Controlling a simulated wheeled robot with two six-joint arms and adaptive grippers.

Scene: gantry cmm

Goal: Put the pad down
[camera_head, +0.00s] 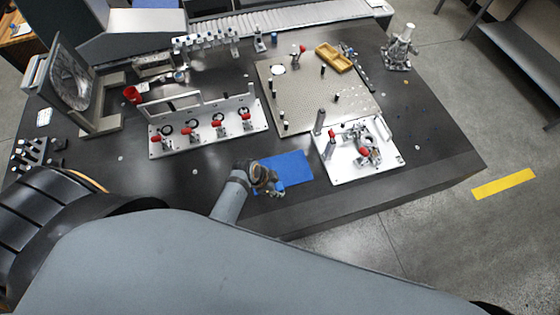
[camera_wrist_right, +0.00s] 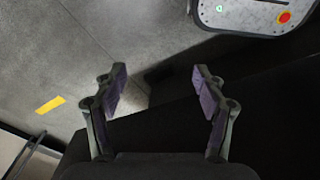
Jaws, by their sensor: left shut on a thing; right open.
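The pad is a flat blue rectangle (camera_head: 289,169) near the front edge of the dark table in the head view. My left gripper (camera_head: 273,189) is at the pad's left end, shut on it, and hides that end. I cannot tell whether the pad touches the table or is held just above it. In the right wrist view my right gripper (camera_wrist_right: 158,92) is open and empty, its two fingers wide apart above the floor and a dark surface.
The dark table (camera_head: 400,170) has a white fixture plate (camera_head: 345,172) right of the pad and a fixture with red-handled clamps (camera_head: 207,128) behind it. A perforated metal plate (camera_head: 300,95) lies farther back.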

